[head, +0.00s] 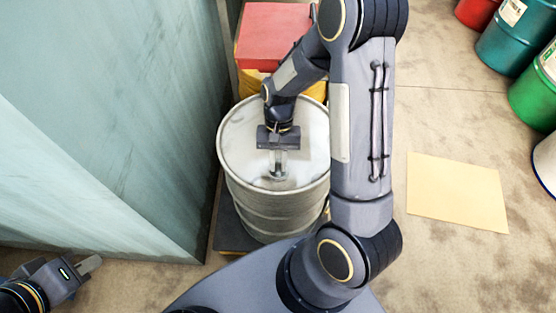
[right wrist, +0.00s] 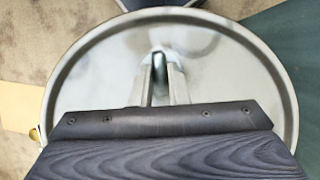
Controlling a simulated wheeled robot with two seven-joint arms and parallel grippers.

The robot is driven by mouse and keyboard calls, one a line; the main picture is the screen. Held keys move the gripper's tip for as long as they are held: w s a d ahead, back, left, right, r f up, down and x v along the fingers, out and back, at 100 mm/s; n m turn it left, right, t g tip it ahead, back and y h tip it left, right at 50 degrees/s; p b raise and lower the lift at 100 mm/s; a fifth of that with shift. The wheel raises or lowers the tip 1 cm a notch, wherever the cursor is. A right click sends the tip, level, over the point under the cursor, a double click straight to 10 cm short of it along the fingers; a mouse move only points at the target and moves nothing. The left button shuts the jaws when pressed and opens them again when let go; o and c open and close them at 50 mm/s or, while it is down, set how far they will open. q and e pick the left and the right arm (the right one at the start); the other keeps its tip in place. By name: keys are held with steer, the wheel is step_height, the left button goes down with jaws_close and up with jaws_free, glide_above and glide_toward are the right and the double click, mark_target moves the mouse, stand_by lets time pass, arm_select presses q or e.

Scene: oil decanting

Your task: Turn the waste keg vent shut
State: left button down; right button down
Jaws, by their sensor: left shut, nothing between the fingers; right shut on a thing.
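The waste keg (head: 275,205) is a pale grey metal drum standing upright, with its round lid facing up. My right gripper (head: 278,172) reaches down onto the lid and is shut on the vent (head: 274,177), a small metal fitting on the lid. In the right wrist view the two fingers (right wrist: 160,85) come together at the vent (right wrist: 158,60), and the keg lid (right wrist: 100,70) fills most of the picture. The fingers hide much of the vent, so its angle cannot be told. My left gripper (head: 90,264) is shut and empty, low at the far left.
A blue-green wall or cabinet (head: 110,120) stands close on the keg's left. A red box (head: 275,35) over a yellow one is behind the keg. Coloured drums (head: 508,45) stand at the upper right. A flat yellow sheet (head: 457,192) lies on the open floor at right.

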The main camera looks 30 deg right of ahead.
stand_by(0.5)
steer(key=c, duration=1.4)
jaws_free()
steer(key=v, duration=0.7)
steer(key=shift+r, duration=0.4)
steer(key=shift+d+r, duration=0.1)
steer(key=shift+d, duration=0.05)
steer(key=s+a+r+n+t+p, duration=0.1)
steer(key=s+r+n+t, duration=0.1)
steer(key=s+r+t, duration=0.2)
steer(key=s+a+r+n+t+y, duration=0.1)
steer(key=s+r+t, duration=0.4)
steer(key=s+r, duration=0.5)
steer(key=shift+s+a+r+n+t+p, duration=0.35)
steer(key=shift+s+a+n, duration=0.2)
steer(key=shift+n, duration=0.25)
